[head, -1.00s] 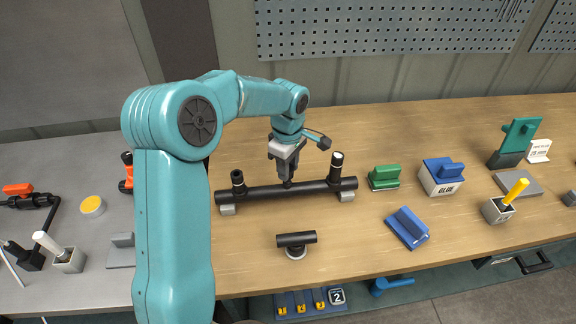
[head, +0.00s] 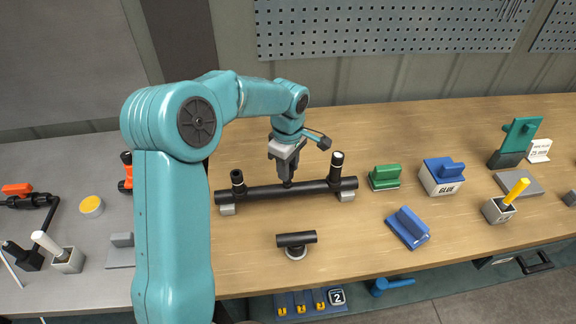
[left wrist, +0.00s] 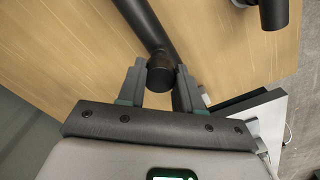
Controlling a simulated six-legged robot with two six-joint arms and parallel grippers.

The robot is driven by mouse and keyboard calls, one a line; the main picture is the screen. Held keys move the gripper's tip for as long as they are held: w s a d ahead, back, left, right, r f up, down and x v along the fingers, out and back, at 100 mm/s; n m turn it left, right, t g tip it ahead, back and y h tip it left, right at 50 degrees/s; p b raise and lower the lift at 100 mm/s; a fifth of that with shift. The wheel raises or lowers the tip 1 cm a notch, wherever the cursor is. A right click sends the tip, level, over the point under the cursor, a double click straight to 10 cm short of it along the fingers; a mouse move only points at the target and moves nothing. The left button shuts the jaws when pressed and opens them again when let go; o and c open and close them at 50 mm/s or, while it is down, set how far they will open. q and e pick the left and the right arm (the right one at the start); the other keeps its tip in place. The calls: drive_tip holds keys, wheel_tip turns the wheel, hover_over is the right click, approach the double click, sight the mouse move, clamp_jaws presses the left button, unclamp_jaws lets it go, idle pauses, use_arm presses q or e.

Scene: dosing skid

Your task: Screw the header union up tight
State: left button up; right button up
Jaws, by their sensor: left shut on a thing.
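The black header pipe (head: 260,192) lies across two grey blocks on the wooden bench, with upright stubs near both ends. My left gripper (head: 287,181) reaches down to the middle of the pipe. In the left wrist view its two fingers (left wrist: 160,82) are shut on a round black fitting (left wrist: 160,76), which I take for the header union. The fitting joins the pipe (left wrist: 148,24). In the head view the gripper mostly hides it. How tight the union is cannot be told. My right gripper is not in view.
A short black tee piece (head: 296,240) stands in front of the pipe. A pegboard (head: 390,28) is behind. Bare bench lies between the pipe and the tee.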

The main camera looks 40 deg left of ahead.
use_arm(q)
drive_tip(key=shift+f+b, duration=0.8)
drive_tip(key=shift+f, duration=0.2)
drive_tip(key=o, duration=1.1)
wheel_tip(320, 180, up, 16)
drive_tip(key=shift+r+p, duration=0.2)
drive_tip(key=shift+p, duration=0.15)
drive_tip(key=shift+c, duration=0.4)
